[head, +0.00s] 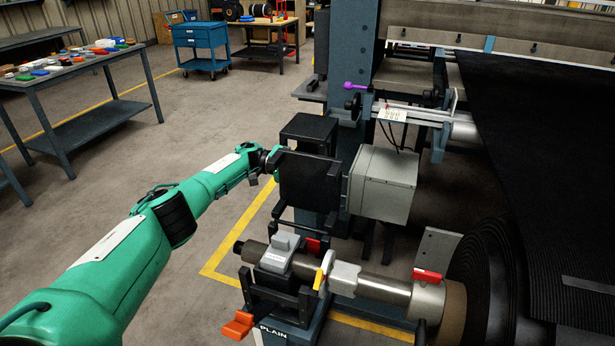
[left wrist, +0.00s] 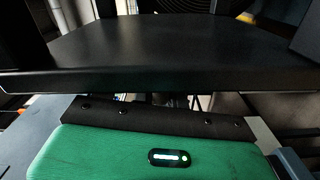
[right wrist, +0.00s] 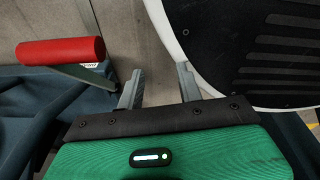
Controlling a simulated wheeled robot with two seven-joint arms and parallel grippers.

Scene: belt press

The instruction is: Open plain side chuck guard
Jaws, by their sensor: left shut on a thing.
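The plain side chuck guard (head: 310,181) is a black panel. In the head view it stands upright above and behind the plain side chuck (head: 279,253), whose stand carries the label PLAIN (head: 272,332). The chuck and shaft below it are exposed. My left gripper (head: 270,162) is at the panel's upper left edge, shut on it. In the left wrist view the black panel (left wrist: 165,50) spans the picture and hides the fingers. My right gripper (right wrist: 157,80) is open and empty in the right wrist view; the head view does not show it.
A grey box (head: 383,184) is right of the guard. A black roll (head: 490,270) is at right. A red cylinder (right wrist: 60,52) is near my right gripper. The floor at left is open.

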